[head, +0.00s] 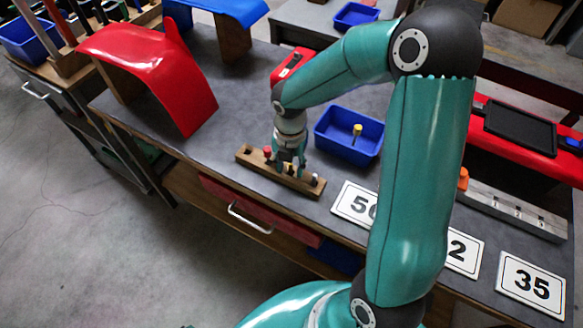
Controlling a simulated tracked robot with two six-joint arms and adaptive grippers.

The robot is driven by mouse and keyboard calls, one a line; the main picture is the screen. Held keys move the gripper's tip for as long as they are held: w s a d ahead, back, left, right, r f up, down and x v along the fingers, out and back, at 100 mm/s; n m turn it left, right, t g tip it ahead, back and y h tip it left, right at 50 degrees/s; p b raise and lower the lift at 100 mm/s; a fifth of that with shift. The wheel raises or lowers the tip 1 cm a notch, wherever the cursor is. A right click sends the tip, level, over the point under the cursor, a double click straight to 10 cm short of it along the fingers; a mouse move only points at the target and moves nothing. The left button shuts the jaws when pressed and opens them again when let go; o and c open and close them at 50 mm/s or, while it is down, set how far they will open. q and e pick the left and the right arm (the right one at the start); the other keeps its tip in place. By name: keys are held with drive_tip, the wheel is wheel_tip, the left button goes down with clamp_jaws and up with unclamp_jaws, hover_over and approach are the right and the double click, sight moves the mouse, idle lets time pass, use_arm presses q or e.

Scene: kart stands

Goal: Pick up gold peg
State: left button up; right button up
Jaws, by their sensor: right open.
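A wooden rack (244,155) lies near the front edge of the grey table and holds several small pegs. My left gripper is not in view.
A red curved panel (150,62) and a blue one (225,8) stand at the left. My right arm covers part of the table.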

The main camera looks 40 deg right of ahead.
clamp_jaws()
drive_tip(key=shift+r, duration=0.2)
idle(0.3)
